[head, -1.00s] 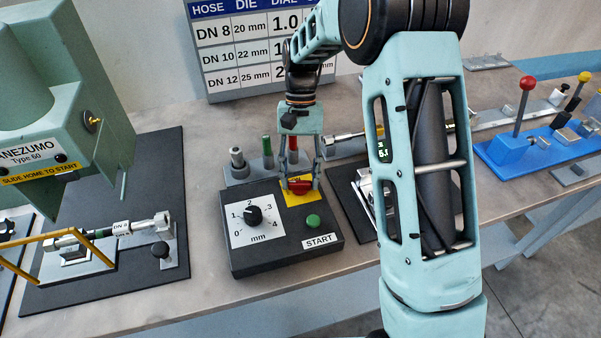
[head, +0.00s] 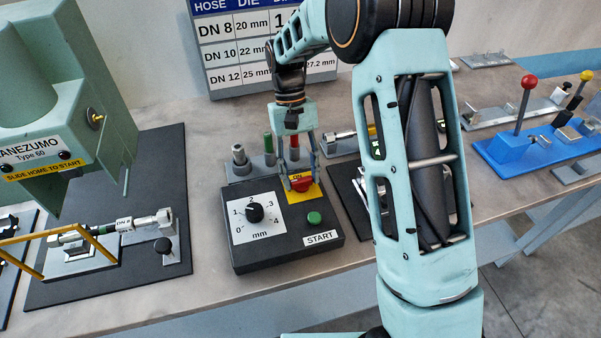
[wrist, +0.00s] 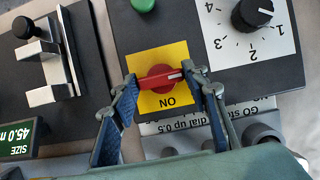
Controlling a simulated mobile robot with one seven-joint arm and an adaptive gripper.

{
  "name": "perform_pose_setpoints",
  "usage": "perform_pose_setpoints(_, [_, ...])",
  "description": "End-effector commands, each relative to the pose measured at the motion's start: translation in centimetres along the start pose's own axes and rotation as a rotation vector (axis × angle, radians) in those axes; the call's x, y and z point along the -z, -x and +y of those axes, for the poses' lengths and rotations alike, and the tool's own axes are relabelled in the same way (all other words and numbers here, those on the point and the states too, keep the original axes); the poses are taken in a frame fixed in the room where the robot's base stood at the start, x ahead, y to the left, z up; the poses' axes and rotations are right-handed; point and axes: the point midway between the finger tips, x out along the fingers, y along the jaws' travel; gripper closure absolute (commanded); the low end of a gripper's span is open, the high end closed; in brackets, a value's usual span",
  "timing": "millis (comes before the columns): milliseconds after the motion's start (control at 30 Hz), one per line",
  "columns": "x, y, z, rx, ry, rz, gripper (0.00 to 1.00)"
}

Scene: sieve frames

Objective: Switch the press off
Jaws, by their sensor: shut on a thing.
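The red rotary switch (head: 301,185) sits on a yellow plate (head: 312,194) at the upper right of a black control box (head: 275,258). The word ON shows on the plate. In the wrist view the switch handle (wrist: 160,77) lies crosswise, with its white mark at the end toward the numbered dial. My gripper (head: 302,181) points down over the plate. In the wrist view its fingers (wrist: 160,74) are at both ends of the handle, shut on it. Any OFF label is not visible.
The box also bears a black dial knob (head: 254,212) and a green START button (head: 314,217). Pegs (head: 268,148) stand behind it. The green press (head: 50,120) is at left, a fixture with a digital display at right. My forearm covers part of the bench.

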Motion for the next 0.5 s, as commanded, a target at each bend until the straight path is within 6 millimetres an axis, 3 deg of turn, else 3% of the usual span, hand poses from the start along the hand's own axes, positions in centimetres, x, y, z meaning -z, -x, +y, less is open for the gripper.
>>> perform_pose_setpoints(100, [0.09, 0.16, -0.01, -0.001, 0.003, 0.005, 0.83])
perform_pose_setpoints(133, [0.09, 0.16, -0.01, -0.001, 0.003, 0.005, 0.57])
perform_pose_setpoints(267, [0.06, 0.12, -0.01, 0.0, 0.002, 0.004, 0.43])
perform_pose_setpoints(500, [0.03, 0.05, -0.01, 0.0, 0.001, 0.002, 0.41])
